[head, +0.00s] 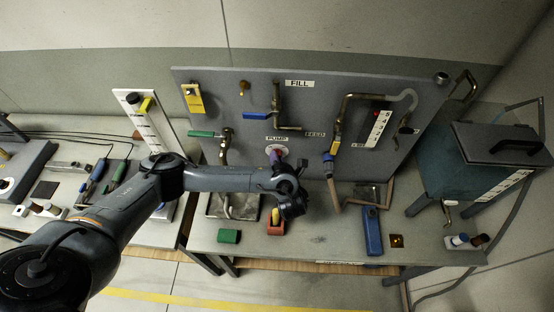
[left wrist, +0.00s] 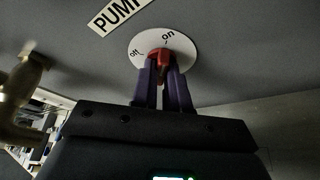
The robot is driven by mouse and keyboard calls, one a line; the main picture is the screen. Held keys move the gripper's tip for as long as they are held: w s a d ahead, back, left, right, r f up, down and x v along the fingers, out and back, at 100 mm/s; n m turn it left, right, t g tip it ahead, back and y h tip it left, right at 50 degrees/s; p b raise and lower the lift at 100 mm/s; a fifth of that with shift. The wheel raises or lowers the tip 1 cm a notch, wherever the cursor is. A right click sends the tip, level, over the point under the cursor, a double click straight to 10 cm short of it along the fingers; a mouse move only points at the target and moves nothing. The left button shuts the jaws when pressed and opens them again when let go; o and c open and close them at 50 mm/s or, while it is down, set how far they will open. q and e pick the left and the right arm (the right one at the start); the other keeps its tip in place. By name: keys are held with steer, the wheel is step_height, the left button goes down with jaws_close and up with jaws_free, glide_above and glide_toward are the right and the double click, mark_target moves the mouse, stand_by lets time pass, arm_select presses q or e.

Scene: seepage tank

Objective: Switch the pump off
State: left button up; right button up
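The pump switch is a white round dial marked "off" and "on", with a red knob (left wrist: 160,56) at its middle, below the PUMP label (left wrist: 117,14) in the left wrist view. The knob's upper end seems to lean toward "on". My left gripper (left wrist: 162,78) has its two purple fingers on either side of the knob, close to the dial. I cannot tell whether they press on it. In the head view my left gripper (head: 275,157) reaches the panel below the PUMP label (head: 277,139), and the dial is mostly hidden behind it. My right gripper is out of view.
The grey panel (head: 330,95) carries a blue-handled valve (head: 257,115), a green-handled valve (head: 202,134) and pipes nearby. On the bench stand a green block (head: 229,236), a red holder (head: 276,228) and a blue case (head: 373,231). A teal tank (head: 470,165) stands at right.

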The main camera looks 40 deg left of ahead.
arm_select(q)
jaws_close()
steer(key=n+t+h+b, duration=0.1)
steer(key=n+b, duration=0.3)
steer(key=b, duration=0.4)
steer(key=n+t+h+b, duration=0.2)
steer(key=n+h+b, duration=0.1)
steer(key=b, duration=0.6)
steer(key=n+t+h+b, duration=0.2)
steer(key=n+b, duration=0.3)
steer(key=b, duration=0.3)
steer(key=shift+s+a+h, duration=0.15)
steer(key=shift+h, duration=0.15)
steer(key=o, duration=0.5)
jaws_free()
